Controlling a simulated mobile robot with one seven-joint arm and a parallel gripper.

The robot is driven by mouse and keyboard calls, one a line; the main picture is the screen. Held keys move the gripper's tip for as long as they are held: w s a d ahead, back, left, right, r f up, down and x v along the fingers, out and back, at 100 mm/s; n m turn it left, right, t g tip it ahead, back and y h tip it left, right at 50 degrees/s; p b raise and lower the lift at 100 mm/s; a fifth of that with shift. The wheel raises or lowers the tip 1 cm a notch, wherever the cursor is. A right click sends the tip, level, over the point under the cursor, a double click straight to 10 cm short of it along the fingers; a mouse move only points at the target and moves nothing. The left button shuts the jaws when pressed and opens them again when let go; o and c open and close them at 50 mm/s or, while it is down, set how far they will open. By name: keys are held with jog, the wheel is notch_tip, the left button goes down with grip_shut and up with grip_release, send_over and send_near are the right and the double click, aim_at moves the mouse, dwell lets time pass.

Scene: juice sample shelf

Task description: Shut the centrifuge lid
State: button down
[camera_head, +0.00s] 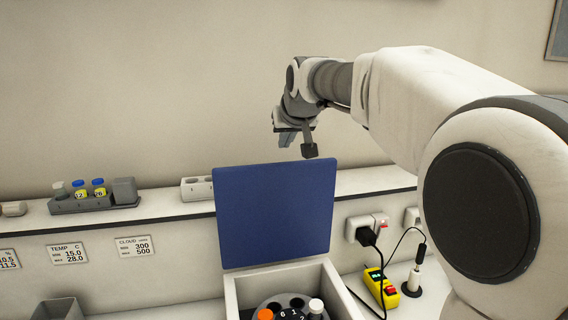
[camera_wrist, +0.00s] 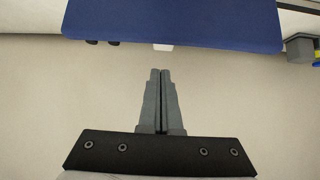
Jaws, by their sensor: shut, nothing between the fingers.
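The centrifuge lid (camera_head: 273,214) is a flat blue panel standing upright, open, at the back of the light centrifuge body (camera_head: 231,296). Inside the body is a dark rotor (camera_head: 270,302) holding an orange-capped tube (camera_head: 265,314) and a white-capped tube (camera_head: 316,306). My gripper (camera_head: 285,138) is above and behind the lid's top edge, apart from it. In the wrist view, my gripper (camera_wrist: 160,72) shows its two grey fingers pressed together and empty. The blue lid (camera_wrist: 172,22) spans the top of that view, beyond the fingertips.
A wall shelf (camera_head: 165,207) runs behind the centrifuge with a grey rack (camera_head: 95,204) of small bottles. A yellow device (camera_head: 381,288) with cables lies at right. A grey bin (camera_head: 58,309) is at lower left.

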jog(key=w+a+r+p+x, duration=0.1)
jog(key=a+p+x, duration=0.1)
jog(key=x, duration=1)
jog(key=shift+s+d+f, duration=0.1)
jog(key=shift+s+d, duration=0.1)
jog(key=shift+s, duration=0.5)
jog(key=shift+s+d, duration=0.2)
jog(key=shift+s, duration=0.5)
jog(key=shift+s+d, duration=0.2)
jog(key=shift+s, duration=0.5)
jog(key=shift+s+f, duration=0.1)
